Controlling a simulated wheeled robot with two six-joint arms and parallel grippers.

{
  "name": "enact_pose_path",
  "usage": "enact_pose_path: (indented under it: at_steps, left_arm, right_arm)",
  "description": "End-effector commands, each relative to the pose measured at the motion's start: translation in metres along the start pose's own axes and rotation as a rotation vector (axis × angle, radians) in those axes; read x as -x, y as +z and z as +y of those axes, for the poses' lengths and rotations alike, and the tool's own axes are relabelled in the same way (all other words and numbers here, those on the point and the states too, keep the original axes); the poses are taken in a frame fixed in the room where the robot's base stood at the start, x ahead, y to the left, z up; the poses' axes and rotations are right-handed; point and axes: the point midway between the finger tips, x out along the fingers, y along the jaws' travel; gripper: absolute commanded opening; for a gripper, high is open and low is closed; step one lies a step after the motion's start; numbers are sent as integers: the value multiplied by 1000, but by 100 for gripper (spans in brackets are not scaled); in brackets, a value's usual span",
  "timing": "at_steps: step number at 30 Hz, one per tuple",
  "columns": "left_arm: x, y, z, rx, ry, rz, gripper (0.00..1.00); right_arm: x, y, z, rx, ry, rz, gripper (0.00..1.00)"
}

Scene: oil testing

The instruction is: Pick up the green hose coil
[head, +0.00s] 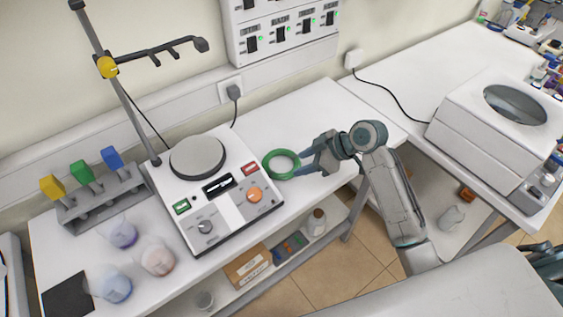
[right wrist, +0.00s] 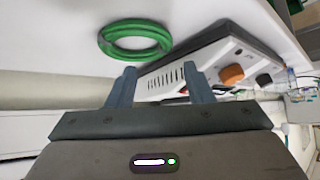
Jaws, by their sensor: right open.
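The green hose coil (head: 269,169) lies on the white table, just right of the hot plate device. It also shows in the right wrist view (right wrist: 108,45), ahead of the fingertips and a little left of them. My right gripper (head: 297,164) comes in from the right with its fingers beside the coil's right edge. In the right wrist view its fingers (right wrist: 163,75) are apart with nothing between them. I cannot tell from the head view whether a fingertip touches the coil. My left gripper is not in view.
The hot plate device (head: 237,215) with a stand stands close left of the coil. A rack (head: 100,200) with coloured-handled tools and several flasks (head: 157,259) are farther left. A white machine (head: 490,130) stands on the right table. Table behind the coil is clear.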

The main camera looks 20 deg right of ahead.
Motion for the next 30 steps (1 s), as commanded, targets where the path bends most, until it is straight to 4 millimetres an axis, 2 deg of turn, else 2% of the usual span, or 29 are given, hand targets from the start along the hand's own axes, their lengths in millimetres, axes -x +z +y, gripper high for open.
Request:
enact_pose_path:
  at_steps: [4, 10, 17, 21, 30]
  left_arm:
    - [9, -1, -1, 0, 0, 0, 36]
    - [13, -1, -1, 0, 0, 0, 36]
    - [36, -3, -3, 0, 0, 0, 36]
    - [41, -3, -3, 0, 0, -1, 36]
    - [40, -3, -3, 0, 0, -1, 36]
  right_arm:
    - [-20, -2, -1, -5, -2, 1, 47]
    - [-33, -1, -2, -3, -1, -1, 47]
    - [-59, -2, -10, -6, -3, -1, 47]
    - [-77, 0, -9, -4, 0, -2, 47]
    - [-84, 2, -8, -1, 1, -2, 47]
